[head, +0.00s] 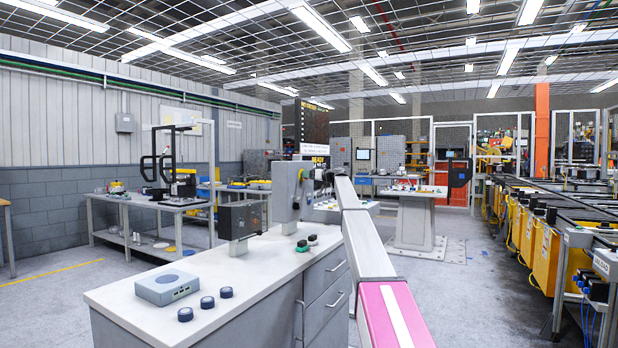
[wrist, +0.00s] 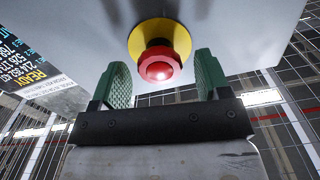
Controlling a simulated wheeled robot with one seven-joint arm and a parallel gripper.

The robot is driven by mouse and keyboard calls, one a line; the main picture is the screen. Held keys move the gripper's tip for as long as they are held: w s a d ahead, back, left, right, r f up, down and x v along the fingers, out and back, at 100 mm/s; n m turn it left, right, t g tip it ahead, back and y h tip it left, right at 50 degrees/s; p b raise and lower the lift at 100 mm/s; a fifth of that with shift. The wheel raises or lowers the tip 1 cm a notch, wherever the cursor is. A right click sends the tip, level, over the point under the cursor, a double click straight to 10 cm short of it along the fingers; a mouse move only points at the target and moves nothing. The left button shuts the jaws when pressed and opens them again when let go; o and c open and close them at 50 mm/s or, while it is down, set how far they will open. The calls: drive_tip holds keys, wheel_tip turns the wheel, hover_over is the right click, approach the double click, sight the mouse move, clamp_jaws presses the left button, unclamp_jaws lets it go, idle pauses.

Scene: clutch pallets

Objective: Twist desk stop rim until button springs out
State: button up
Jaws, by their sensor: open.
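The desk stop's red button (wrist: 158,68) shows in the wrist view, with a yellow collar (wrist: 160,38) behind it. It is mounted on a pale grey box face (wrist: 85,35). My gripper (wrist: 160,72) is open, with one green finger to the left of the red button and one to the right. Gaps show between the fingers and the button, and nothing is held. In the head view my arm reaches toward a grey upright box (head: 287,188) on the desk. The red button and the gripper fingers cannot be made out there.
The desk (head: 130,297) carries a grey-blue box (head: 166,288), several small dark round pieces and a dark box on a stand (head: 240,220). A dark display reading READY (wrist: 30,60) stands left of the button in the wrist view. Open floor lies right of the desk.

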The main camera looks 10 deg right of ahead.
drive_tip(key=c, duration=0.9)
drive_tip(key=shift+c, duration=0.2)
